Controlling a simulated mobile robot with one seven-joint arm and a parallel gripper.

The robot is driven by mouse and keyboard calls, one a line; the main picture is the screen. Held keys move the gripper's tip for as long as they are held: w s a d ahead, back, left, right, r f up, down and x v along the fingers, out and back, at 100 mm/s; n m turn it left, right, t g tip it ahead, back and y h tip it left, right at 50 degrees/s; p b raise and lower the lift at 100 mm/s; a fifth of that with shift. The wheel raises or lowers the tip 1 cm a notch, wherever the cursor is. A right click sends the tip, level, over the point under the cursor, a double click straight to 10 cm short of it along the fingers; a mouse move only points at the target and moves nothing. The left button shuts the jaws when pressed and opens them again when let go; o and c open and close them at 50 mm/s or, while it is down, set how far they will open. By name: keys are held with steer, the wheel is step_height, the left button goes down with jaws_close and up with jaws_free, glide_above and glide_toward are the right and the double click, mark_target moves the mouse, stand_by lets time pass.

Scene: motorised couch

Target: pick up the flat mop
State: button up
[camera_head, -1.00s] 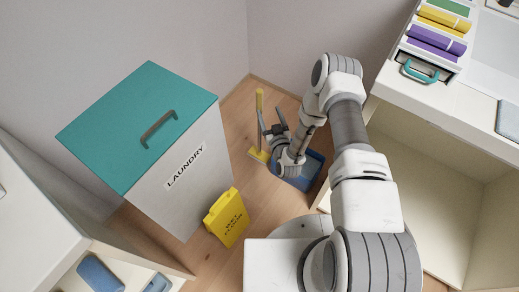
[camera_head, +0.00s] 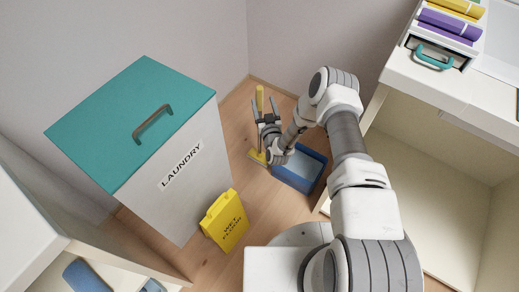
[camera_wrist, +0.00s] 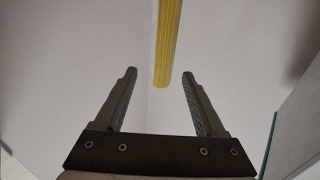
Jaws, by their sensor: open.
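The flat mop has a yellow upright handle (camera_head: 260,98) and a flat yellow head (camera_head: 257,157) on the floor in the far corner, between the laundry box and the blue tub. My gripper (camera_head: 263,108) is at the handle in the head view, and hides the handle's middle. In the wrist view the yellow handle (camera_wrist: 166,45) stands ahead of the fingertips, a little right of the middle of the gap. My gripper (camera_wrist: 160,73) is open, with nothing between its fingers.
A white laundry box (camera_head: 180,190) with a teal lid stands left. A yellow wet-floor sign (camera_head: 225,222) stands in front of it. A blue tub (camera_head: 300,172) lies below my forearm. A white counter (camera_head: 430,90) is at right.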

mark_target(260, 96)
steer(key=w+b, duration=0.1)
steer(key=w, duration=0.1)
steer(key=w+a+b, duration=0.1)
steer(key=w, duration=0.1)
steer(key=shift+w+a, duration=0.15)
steer(key=shift+w, duration=0.1)
steer(key=shift+w+a+r, duration=0.1)
steer(key=shift+w, duration=0.35)
steer(key=c, duration=1.1)
step_height(260, 96, up, 10)
steer(key=p, duration=0.3)
steer(key=shift+r+p, duration=0.1)
steer(key=shift+p, duration=0.25)
steer(key=o, duration=0.3)
jaws_close()
